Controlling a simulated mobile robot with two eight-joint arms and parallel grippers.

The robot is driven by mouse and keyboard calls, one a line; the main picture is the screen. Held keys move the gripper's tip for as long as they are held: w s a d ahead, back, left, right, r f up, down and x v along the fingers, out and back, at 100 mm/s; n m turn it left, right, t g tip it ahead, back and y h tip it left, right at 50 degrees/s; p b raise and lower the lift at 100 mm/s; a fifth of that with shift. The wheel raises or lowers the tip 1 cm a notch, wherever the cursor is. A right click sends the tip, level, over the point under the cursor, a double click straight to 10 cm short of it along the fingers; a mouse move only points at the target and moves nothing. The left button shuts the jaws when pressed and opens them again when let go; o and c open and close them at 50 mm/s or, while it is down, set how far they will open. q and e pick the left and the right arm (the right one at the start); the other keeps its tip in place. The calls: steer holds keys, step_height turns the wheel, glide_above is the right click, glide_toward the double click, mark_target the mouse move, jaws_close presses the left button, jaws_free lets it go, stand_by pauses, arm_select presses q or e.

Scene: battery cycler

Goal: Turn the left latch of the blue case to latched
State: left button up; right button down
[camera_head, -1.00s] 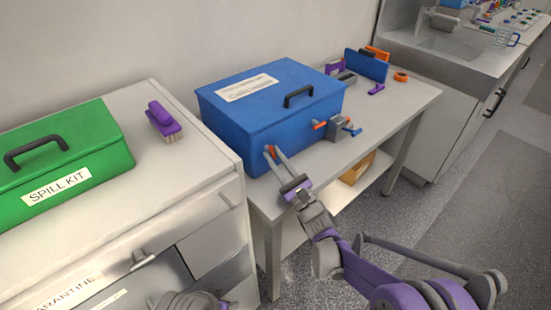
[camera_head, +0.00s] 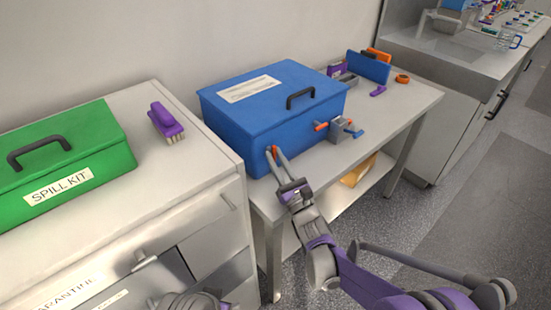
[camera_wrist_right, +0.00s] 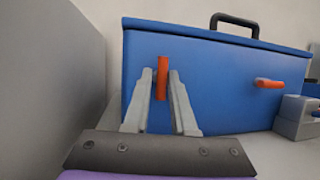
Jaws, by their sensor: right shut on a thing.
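The blue case (camera_head: 262,105) stands closed on the grey table, with a black handle on its lid. Its left latch (camera_wrist_right: 162,78) is a small orange bar on the front face and stands upright in the right wrist view. My right gripper (camera_wrist_right: 161,92) has its two grey fingers on either side of this latch, shut on it. In the head view the right gripper (camera_head: 275,155) reaches the case's front left part. The right latch (camera_wrist_right: 270,83) is orange and lies level. A grey part of my left arm shows at the bottom edge; its fingers cannot be made out.
A grey device (camera_head: 342,128) with a blue lever stands close before the case's right front. The green spill kit (camera_head: 65,150) and a purple brush (camera_head: 165,122) are on the left cabinet (camera_head: 205,160), whose side rises beside the right gripper.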

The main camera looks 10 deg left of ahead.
steer(key=shift+w+d, duration=0.15)
steer(key=shift+d, duration=0.05)
steer(key=c, duration=0.9)
jaws_free()
steer(key=shift+o, duration=0.2)
steer(key=shift+f, duration=0.1)
steer(key=v, duration=1)
steer(key=shift+s+d, duration=0.25)
steer(key=shift+s, duration=0.05)
steer(key=shift+f, duration=0.1)
